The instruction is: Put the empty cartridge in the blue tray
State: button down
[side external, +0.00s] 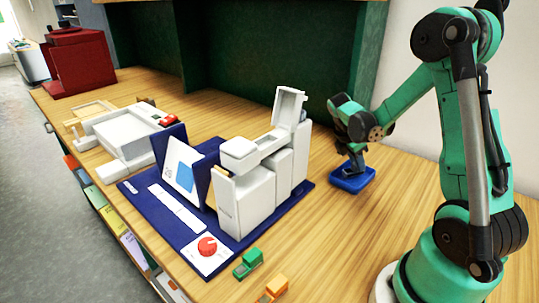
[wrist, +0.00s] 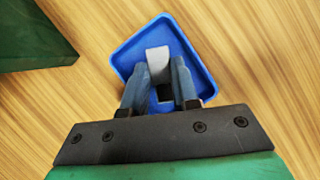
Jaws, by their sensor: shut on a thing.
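The blue tray (side external: 349,184) sits on the wooden table, right of the white machine. It also shows in the wrist view (wrist: 196,44). My gripper (side external: 354,165) points down into or just above the tray. In the wrist view my gripper (wrist: 163,75) is shut on a light grey piece, the cartridge (wrist: 158,58), within the tray's outline. I cannot tell whether the cartridge touches the tray floor, and its lower part is hidden between the fingers. In the side view the gripper mostly hides it.
A white machine with a raised lid (side external: 262,185) stands on a dark blue mat (side external: 170,222) with a red knob (side external: 207,245). Small green (side external: 248,262) and orange (side external: 273,288) blocks lie near the front edge. A white device (side external: 125,135) and a red box (side external: 78,62) stand further left.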

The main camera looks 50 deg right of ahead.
jog(key=shift+f, duration=0.35)
jog(key=c, duration=0.6)
grip_release()
jog(key=shift+r, duration=0.1)
jog(key=shift+r, duration=2.95)
